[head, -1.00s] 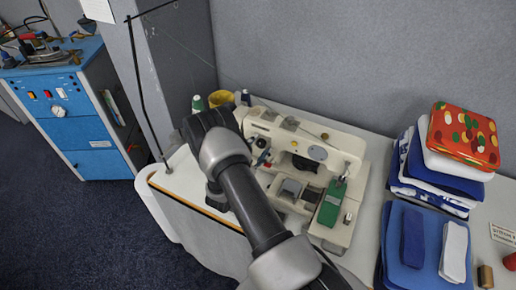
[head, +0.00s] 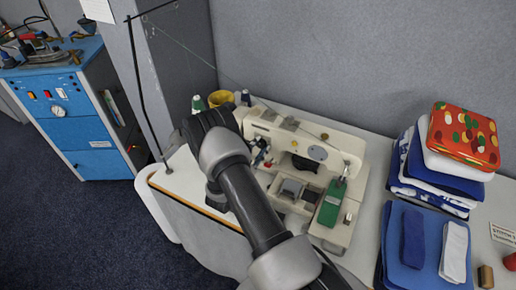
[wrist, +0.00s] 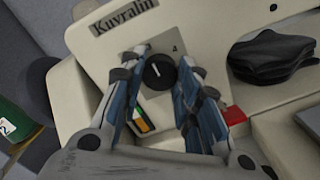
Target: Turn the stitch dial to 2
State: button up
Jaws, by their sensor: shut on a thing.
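The stitch dial (wrist: 159,75) is a round black knob on the cream front of the sewing machine (wrist: 207,22) in the wrist view. My gripper (wrist: 162,62) has its blue-padded fingers on either side of the dial, shut on it. A white mark on the dial points up and slightly left in that view. A printed 4 shows at the dial's upper right; I cannot see a 2 beside it. In the head view the sewing machine (head: 340,160) stands on the table, and my arm hides the gripper and dial.
Folded cloths (head: 440,175) and a blue pile (head: 425,262) lie right of the machine. A green spool (head: 198,104) and yellow cup (head: 221,98) stand behind my arm. A red part (wrist: 234,115) and dark cloth-like piece (wrist: 270,55) are near the fingers.

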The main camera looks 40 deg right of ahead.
jog(key=n+b, duration=0.1)
jog(key=n, duration=0.4)
jog(key=shift+n, duration=0.4)
jog(key=n+b, duration=0.1)
jog(key=n, duration=0.4)
jog(key=shift+n, duration=0.3)
jog(key=o, duration=1.1)
jog(key=shift+a, duration=0.1)
